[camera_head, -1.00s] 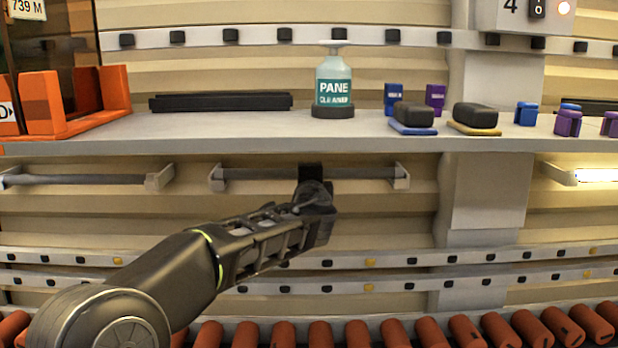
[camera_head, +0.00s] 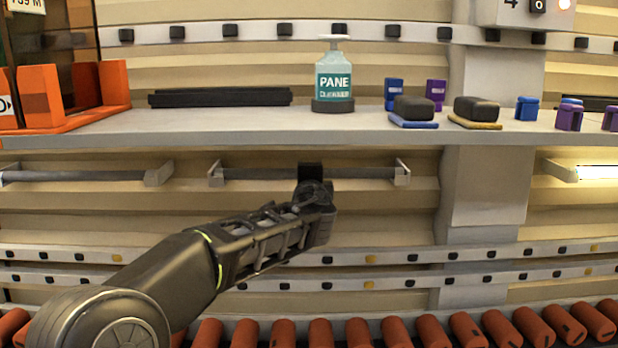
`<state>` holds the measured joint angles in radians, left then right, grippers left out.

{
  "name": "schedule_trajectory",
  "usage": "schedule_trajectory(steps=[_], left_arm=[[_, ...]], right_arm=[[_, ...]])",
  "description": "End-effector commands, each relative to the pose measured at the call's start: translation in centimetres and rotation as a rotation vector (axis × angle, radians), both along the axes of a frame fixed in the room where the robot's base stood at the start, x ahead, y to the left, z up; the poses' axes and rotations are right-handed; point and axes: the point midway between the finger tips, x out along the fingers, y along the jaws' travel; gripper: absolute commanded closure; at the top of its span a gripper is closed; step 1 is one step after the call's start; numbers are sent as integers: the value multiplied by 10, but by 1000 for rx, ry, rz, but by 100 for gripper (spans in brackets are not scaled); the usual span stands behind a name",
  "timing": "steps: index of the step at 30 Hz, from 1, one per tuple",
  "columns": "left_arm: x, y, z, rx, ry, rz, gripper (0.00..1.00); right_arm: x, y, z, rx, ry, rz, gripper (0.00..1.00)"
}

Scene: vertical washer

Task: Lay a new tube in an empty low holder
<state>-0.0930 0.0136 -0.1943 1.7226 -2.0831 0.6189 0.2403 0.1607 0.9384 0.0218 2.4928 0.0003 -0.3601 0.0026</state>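A long grey unlit tube (camera_head: 255,174) lies level at the middle low holder (camera_head: 402,172) under the shelf, its ends at the two end brackets. My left gripper (camera_head: 311,172) reaches up from the lower left and is shut on the tube near its middle. The dark fingers hide that short stretch of tube. I cannot tell whether the tube is fully seated in the brackets. My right gripper is out of view.
A left low holder has a grey tube (camera_head: 75,176); a lit tube (camera_head: 597,172) shines at the right. The shelf (camera_head: 230,126) above carries a pane cleaner bottle (camera_head: 333,80), dark bars (camera_head: 220,98) and small blocks. Red rollers (camera_head: 320,332) run along the bottom.

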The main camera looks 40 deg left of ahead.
Motion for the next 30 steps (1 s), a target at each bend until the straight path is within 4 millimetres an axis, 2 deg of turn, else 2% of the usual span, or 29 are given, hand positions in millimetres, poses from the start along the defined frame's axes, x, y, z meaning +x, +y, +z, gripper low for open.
schedule_trajectory(steps=[10, 11, 20, 30], left_arm=[[0, 0, -4, 0, -1, 0, 100], [0, 0, -3, 0, -1, 0, 76], [0, 0, -3, 0, 0, 0, 52], [0, 0, -3, 0, 0, 0, 52]], right_arm=[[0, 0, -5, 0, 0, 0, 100], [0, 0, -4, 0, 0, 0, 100], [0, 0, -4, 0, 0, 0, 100], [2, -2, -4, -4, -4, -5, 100]])
